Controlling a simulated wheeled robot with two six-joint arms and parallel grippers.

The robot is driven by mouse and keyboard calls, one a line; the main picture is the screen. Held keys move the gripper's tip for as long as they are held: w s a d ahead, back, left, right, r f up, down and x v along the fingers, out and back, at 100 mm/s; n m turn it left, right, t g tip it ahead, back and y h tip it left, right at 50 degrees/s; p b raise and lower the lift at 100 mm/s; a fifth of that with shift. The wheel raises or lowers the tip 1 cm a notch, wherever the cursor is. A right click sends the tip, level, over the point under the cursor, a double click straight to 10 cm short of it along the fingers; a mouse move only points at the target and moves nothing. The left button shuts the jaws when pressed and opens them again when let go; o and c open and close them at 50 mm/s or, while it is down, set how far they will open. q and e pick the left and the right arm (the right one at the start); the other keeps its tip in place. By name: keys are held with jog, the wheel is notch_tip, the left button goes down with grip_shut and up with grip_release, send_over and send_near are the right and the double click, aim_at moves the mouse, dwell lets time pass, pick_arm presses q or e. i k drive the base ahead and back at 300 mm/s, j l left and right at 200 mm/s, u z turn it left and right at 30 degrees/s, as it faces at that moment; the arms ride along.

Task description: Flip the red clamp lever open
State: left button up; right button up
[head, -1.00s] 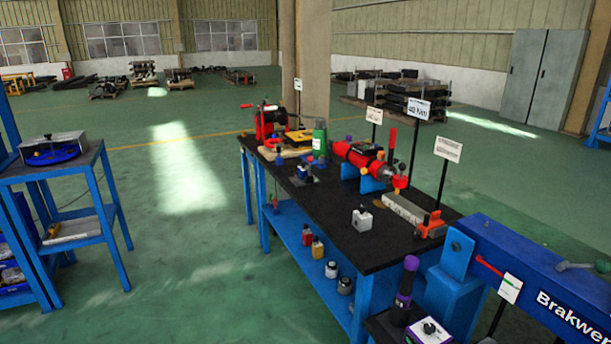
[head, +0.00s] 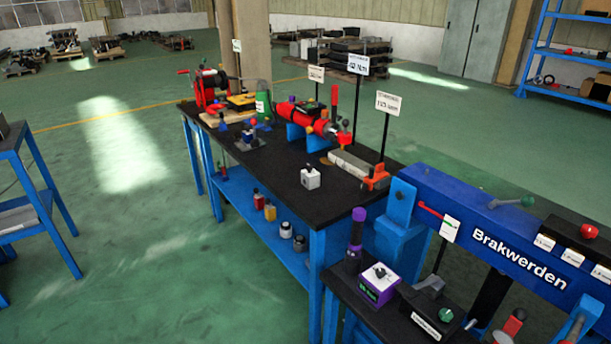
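Which part is the red clamp lever is not certain. An orange-red clamp (head: 376,179) sits at the end of a grey bar (head: 352,165) on the black-topped workbench. A thin red lever (head: 431,211) lies slanted against the side of the blue beam marked Brakwerden (head: 520,255), above a white tag (head: 450,229). A red upright handle (head: 333,103) stands behind the red cylinder (head: 302,116) on the bench. Neither of my grippers is in the head view.
The workbench (head: 270,182) has blue legs and a lower shelf with several bottles. A purple-capped torch-like tool (head: 357,231) and a purple-and-white box (head: 378,283) stand on a lower black surface at front right. Green floor (head: 130,235) is open on the left.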

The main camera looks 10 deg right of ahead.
aim_at(253, 121)
jog(key=z, duration=0.25)
jog(key=i+j+z, duration=0.55)
jog(key=j+z, duration=0.25)
jog(key=i+j, duration=0.15)
jog(key=j, duration=0.2)
jog(key=i+j, duration=0.15)
jog(key=j, duration=0.2)
jog(key=i+j+z, duration=0.1)
jog(key=j, duration=0.3)
jog(key=i+j, duration=0.2)
jog(key=j, duration=0.15)
jog(key=i+j+z, duration=0.1)
jog(key=j, duration=0.25)
jog(key=i+j, duration=0.15)
jog(key=j, duration=0.25)
jog(key=i+j, duration=0.15)
jog(key=j, duration=0.25)
jog(key=i+j+z, duration=0.1)
jog(key=j, duration=0.25)
